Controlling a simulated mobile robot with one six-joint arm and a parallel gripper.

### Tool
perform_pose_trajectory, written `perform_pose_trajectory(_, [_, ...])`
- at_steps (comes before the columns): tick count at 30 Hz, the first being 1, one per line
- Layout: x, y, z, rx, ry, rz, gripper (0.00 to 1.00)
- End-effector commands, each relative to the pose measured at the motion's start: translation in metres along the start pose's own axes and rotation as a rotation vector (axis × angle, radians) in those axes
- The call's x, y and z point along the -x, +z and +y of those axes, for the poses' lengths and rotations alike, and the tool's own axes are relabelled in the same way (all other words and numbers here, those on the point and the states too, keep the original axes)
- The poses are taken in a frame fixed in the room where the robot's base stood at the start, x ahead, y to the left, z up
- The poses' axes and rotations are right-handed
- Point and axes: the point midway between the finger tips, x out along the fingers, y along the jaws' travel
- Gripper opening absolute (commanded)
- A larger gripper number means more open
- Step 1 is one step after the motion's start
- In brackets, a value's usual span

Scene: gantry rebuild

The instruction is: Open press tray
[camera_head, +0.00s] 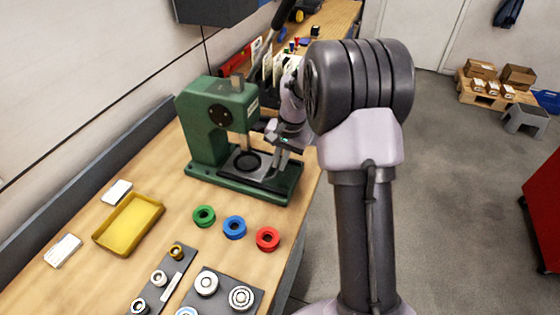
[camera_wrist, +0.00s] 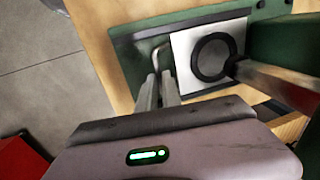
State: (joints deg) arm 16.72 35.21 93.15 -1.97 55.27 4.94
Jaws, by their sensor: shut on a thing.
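The green press (camera_head: 218,125) stands on the wooden bench, left of my arm. Its tray (camera_head: 244,166) is a light plate with a black ring, low on the press base under the ram. The tray (camera_wrist: 182,60) also shows in the wrist view, with the black ring (camera_wrist: 214,57) on it and a metal handle (camera_wrist: 158,52) at its near edge. My gripper (camera_head: 281,158) is at the front right side of the press. In the wrist view my gripper (camera_wrist: 160,78) has its fingers close together on the tray handle. The fingertips partly hide the handle.
Green (camera_head: 204,216), blue (camera_head: 235,228) and red (camera_head: 268,239) rings lie on the bench in front of the press. A yellow tray (camera_head: 129,222) and a dark plate with metal parts (camera_head: 222,292) are nearby. Open floor (camera_head: 450,200) lies right of the bench.

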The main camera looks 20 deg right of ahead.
Motion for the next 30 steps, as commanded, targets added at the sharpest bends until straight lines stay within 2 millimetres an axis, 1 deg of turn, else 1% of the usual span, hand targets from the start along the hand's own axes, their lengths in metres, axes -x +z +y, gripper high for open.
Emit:
perform_pose_trajectory(8, [0.0,0.0,0.0,0.0,0.0,0.0,0.0])
perform_pose_trajectory(11, [0.001,0.0,0.004,-0.001,0.0,0.0,0.0])
perform_pose_trajectory(14, [0.004,-0.001,0.022,-0.005,0.0,-0.001,0.0])
perform_pose_trajectory(18, [0.012,0.0,0.061,-0.006,0.0,0.001,0.0])
perform_pose_trajectory(22, [0.018,0.001,0.092,-0.005,0.0,0.0,0.0])
perform_pose_trajectory(24, [0.02,0.0,0.104,-0.004,0.0,0.001,0.0])
perform_pose_trajectory(26, [0.021,0.001,0.111,-0.003,0.0,0.001,0.0])
perform_pose_trajectory(30, [0.022,0.001,0.118,0.0,-0.001,0.001,0.0])
